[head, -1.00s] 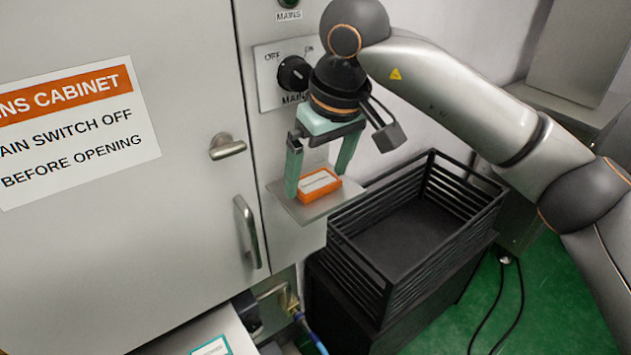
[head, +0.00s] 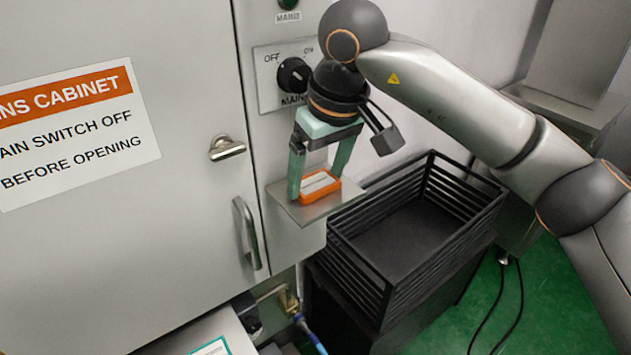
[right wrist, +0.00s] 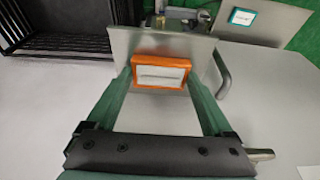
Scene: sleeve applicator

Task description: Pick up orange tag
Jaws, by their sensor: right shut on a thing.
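The orange tag (head: 319,187) is a small orange block with a white label, on a small metal shelf (head: 285,203) fixed to the cabinet's side. My right gripper (head: 315,188) reaches down from above with its green fingers on either side of the tag, shut on it. In the right wrist view the tag (right wrist: 160,72) sits between the two fingertips, its label facing the camera. The tag is at the shelf; I cannot tell whether it touches the plate. My left gripper is not in view.
A black slatted crate (head: 352,268) stands right of the shelf, empty inside. The grey cabinet (head: 120,240) with door handles fills the left. A rotary mains switch (head: 293,75) is just behind my right gripper. A teal-edged tag (head: 212,347) lies on a lower surface at the bottom.

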